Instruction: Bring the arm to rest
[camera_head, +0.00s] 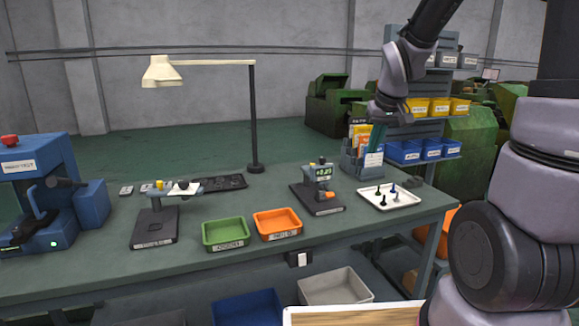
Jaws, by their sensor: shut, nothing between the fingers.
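My arm comes in from the top right and bends down at a grey joint. My gripper (376,146) hangs below it, with its teal fingers pointing down, shut and empty. It shows in front of the grey document holder (350,163) at the back right of the workbench (225,272). I cannot tell whether the fingertips touch the holder or the papers in it. A white tray (408,200) with several small dark pieces lies just right of and below the gripper in the picture.
A green bin (226,234) and an orange bin (278,223) stand at the bench's front. A gauge stand (319,190), a second stand (153,225), a tall lamp (253,120) and a blue machine (40,180) also stand there. A rack of yellow and blue bins (405,151) is behind the gripper.

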